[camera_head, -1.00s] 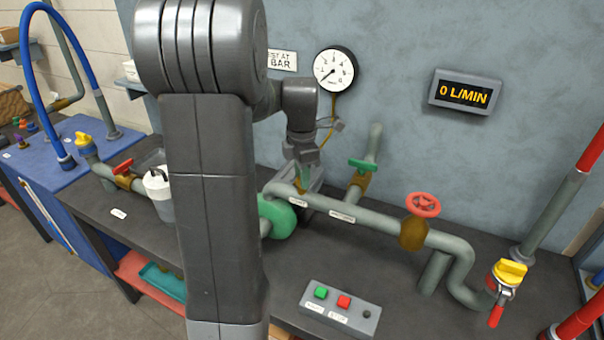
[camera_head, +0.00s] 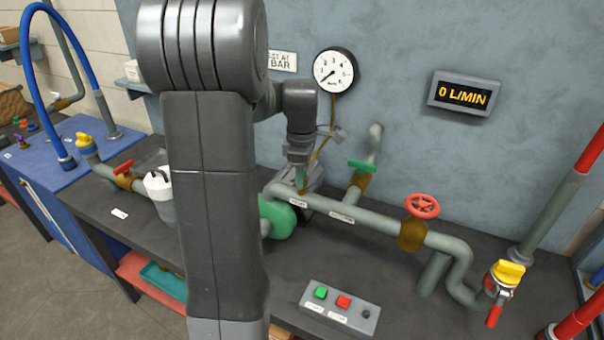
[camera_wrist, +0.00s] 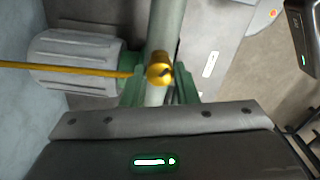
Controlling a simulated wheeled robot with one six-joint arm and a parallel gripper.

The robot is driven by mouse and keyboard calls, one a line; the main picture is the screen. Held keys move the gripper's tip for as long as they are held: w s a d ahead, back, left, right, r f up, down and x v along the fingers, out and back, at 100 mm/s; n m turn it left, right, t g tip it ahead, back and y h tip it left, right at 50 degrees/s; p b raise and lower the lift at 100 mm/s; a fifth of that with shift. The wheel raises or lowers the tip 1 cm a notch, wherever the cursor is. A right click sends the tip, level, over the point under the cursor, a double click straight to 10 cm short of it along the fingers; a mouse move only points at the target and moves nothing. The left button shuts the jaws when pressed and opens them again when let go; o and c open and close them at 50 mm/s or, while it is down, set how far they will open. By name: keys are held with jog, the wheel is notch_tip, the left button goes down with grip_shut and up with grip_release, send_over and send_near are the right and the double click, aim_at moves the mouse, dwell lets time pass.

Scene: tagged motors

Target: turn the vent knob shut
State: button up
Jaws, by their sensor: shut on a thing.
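The vent knob (camera_wrist: 159,72) is a small brass cap with a dark mark, standing over the grey pipe in the wrist view. My gripper (camera_wrist: 160,90) has a finger on each side of it and is shut on it; the fingertips are partly hidden behind the gripper's body. In the head view my gripper (camera_head: 300,172) points down at the pipe behind the green pump (camera_head: 277,216), and my arm covers much of that area.
A round gauge (camera_head: 335,70) hangs on the wall, with a yellow line running down from it. The flow display (camera_head: 464,94) reads 0 L/MIN. A green-handled valve (camera_head: 362,166) and a red handwheel (camera_head: 422,206) stand right of my gripper. A button box (camera_head: 340,308) sits in front.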

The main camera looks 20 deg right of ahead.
jog(key=m, duration=0.6)
jog(key=shift+p, duration=0.3)
jog(key=m, duration=0.5)
jog(key=shift+m, duration=0.4)
jog(key=o, duration=1)
jog(key=shift+r, duration=0.1)
notch_tip(320, 180, up, 14)
jog(key=shift+b, duration=0.4)
jog(key=shift+f, duration=0.3)
notch_tip(320, 180, down, 14)
jog(key=shift+r+p, duration=0.2)
jog(key=shift+p, duration=0.3)
